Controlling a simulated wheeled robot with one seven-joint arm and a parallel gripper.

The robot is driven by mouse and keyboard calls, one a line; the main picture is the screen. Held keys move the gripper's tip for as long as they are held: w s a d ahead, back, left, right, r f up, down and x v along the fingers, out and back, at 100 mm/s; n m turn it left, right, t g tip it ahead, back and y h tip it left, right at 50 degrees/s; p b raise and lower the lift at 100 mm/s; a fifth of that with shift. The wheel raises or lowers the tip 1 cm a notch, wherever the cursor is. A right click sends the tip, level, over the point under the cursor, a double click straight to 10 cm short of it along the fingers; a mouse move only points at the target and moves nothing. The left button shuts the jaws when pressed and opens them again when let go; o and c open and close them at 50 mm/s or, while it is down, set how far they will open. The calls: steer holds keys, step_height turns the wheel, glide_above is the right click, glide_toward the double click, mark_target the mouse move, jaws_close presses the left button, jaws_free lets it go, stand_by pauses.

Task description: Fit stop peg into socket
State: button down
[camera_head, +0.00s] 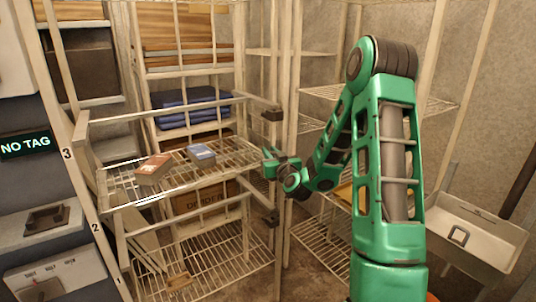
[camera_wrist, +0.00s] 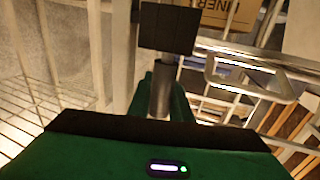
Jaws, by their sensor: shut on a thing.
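My gripper (camera_head: 270,162) is beside the right end of the wire cart (camera_head: 140,187), between its upper and lower rails. In the wrist view, a short grey cylinder, which looks like the stop peg (camera_wrist: 162,92), stands between my green fingers, and my gripper is shut on it. A dark square block (camera_wrist: 168,28) lies straight beyond the cylinder. I cannot tell whether the block is part of the peg or a separate piece touching it. Dark blocks sit on the cart's upper rail end (camera_head: 271,115) and lower rail end (camera_head: 272,220). No socket opening can be made out.
The cart holds a reddish box (camera_head: 154,168) and a blue-grey box (camera_head: 201,155). A pale loop (camera_wrist: 250,75) is right of the peg in the wrist view. Wire shelving (camera_head: 325,250) stands behind my arm. A white basin (camera_head: 470,235) is at the right.

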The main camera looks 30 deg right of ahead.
steer(key=shift+f, duration=0.45)
stand_by(0.7)
steer(key=c, duration=1.5)
jaws_free()
steer(key=shift+c, duration=0.2)
